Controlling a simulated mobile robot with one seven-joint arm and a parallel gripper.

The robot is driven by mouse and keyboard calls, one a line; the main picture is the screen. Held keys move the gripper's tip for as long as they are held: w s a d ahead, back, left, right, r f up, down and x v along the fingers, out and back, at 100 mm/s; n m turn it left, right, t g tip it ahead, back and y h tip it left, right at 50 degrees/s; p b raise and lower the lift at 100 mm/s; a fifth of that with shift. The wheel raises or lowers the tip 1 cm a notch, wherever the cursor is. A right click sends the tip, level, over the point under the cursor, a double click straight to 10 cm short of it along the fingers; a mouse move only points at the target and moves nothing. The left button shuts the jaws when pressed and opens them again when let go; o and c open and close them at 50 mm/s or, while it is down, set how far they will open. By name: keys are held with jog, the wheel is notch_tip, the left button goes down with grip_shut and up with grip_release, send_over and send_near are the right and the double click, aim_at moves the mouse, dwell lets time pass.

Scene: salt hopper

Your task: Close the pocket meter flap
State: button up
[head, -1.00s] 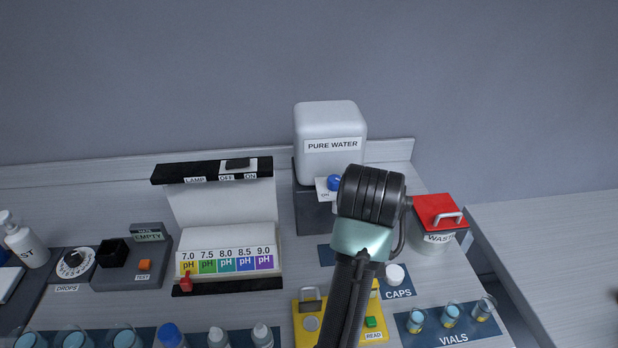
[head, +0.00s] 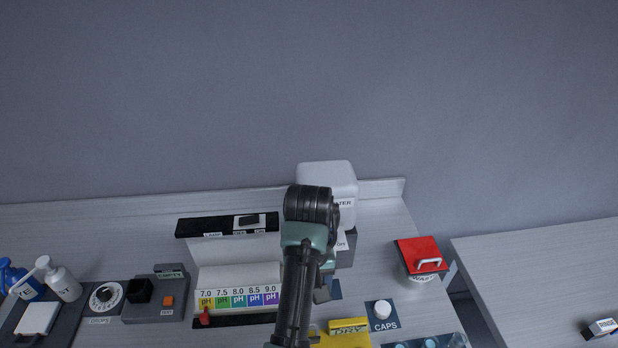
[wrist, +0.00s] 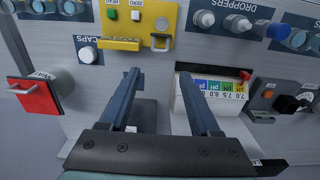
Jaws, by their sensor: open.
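The yellow pocket meter (wrist: 143,18) lies on the bench at the top middle of the wrist view, with a round well, a grey metal loop-like part (wrist: 162,42) beside it and a separate yellow bar (wrist: 105,43) at its edge. I cannot tell for sure which part is the flap or how far it stands open. In the head view only part of the yellow meter (head: 350,328) shows at the bottom edge, partly behind my arm. My gripper (wrist: 159,75) is open and empty, its fingers apart from the meter in the wrist picture. In the head view my arm hides most of the gripper.
The red-lidded waste bin (head: 418,254), white cap (head: 382,309) and vials (head: 430,342) are right of the meter. The pH colour block (head: 238,299) is left. The pure water tank (head: 328,178) stands behind. Bare bench lies between the caps and bin.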

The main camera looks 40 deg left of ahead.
notch_tip(320, 180, down, 12)
jog(key=shift+r, duration=0.25)
grip_shut()
dwell(0.4)
